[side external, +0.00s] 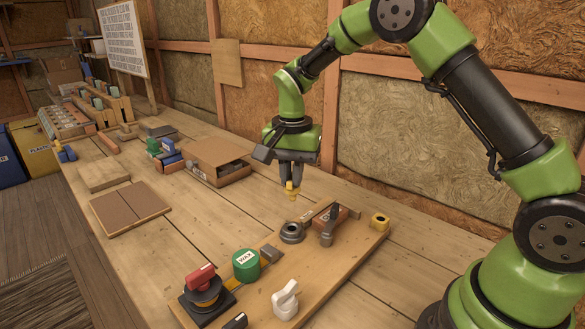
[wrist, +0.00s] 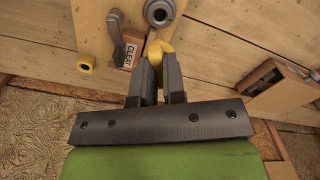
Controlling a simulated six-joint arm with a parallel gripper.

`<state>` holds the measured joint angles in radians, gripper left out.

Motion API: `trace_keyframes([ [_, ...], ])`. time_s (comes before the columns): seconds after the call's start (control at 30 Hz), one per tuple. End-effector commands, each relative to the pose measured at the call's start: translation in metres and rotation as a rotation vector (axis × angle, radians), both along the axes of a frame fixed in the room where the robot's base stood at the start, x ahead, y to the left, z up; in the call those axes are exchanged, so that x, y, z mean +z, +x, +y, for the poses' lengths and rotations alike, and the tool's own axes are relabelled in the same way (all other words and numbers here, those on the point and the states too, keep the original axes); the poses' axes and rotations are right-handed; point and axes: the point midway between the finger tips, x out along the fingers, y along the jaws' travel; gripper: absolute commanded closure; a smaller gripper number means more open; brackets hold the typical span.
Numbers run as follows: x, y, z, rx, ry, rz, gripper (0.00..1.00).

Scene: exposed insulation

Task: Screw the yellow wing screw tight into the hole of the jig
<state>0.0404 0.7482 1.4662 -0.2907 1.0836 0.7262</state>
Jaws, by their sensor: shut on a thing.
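My gripper (side external: 291,178) is shut on the yellow wing screw (side external: 292,191), which points down in the air above the wooden board. In the wrist view, the yellow screw (wrist: 157,48) shows just beyond my fingertips (wrist: 157,72), partly hidden by them. A dark grey round piece with a hole (side external: 292,233), which looks like the jig, sits on the board below the screw. It also shows in the wrist view (wrist: 159,12), at the top edge. The screw and the grey piece are apart. The screw's tip is hard to make out.
The board (side external: 340,270) also bears a brown cleat block with a grey lever (side external: 328,228), a yellow ring (side external: 380,221), a green wax tin (side external: 246,264), a red-topped reel (side external: 203,290) and a white cleat (side external: 286,300). An open cardboard box (side external: 215,162) stands behind, to the left.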

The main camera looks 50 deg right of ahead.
Motion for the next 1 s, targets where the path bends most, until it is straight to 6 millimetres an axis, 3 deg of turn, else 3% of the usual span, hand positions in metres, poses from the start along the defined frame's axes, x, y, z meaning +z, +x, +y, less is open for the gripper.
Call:
trace_keyframes([
  [0.2,0.001,-0.001,0.0,-0.01,0.014,-0.024,1.0],
  [0.7,-0.045,0.0,0.0,-0.008,0.012,-0.022,1.0],
  [1.0,-0.057,0.0,0.0,-0.009,0.012,-0.023,1.0],
])
